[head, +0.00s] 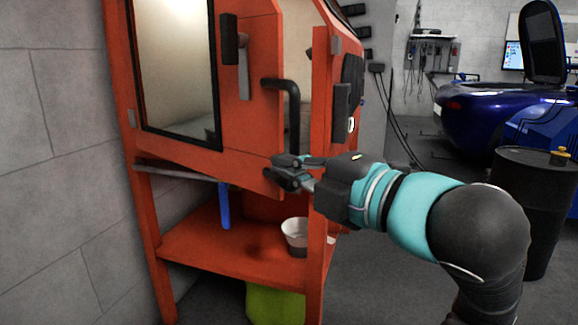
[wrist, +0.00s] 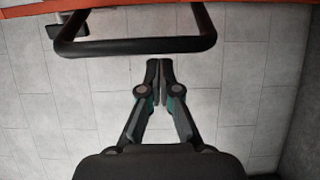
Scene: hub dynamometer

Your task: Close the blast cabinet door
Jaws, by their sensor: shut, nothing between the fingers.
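The orange blast cabinet (head: 318,180) stands at the left in the head view. Its door (head: 250,100), with a lit window (head: 178,65), stands ajar, and the pale interior shows past its right edge. A black bar handle (head: 292,105) sticks out near that edge. It also shows in the wrist view as a wide black loop (wrist: 135,46) under an orange edge. My gripper (head: 280,174) is at the lower right corner of the door, below the handle. In the wrist view my gripper's fingers (wrist: 158,68) are together and empty, just short of the loop. I cannot tell whether they touch the door.
A block wall (head: 50,150) is close at left. A black drum (head: 535,210) and blue car (head: 480,120) stand at right. Grey floor (head: 375,285) is open between.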

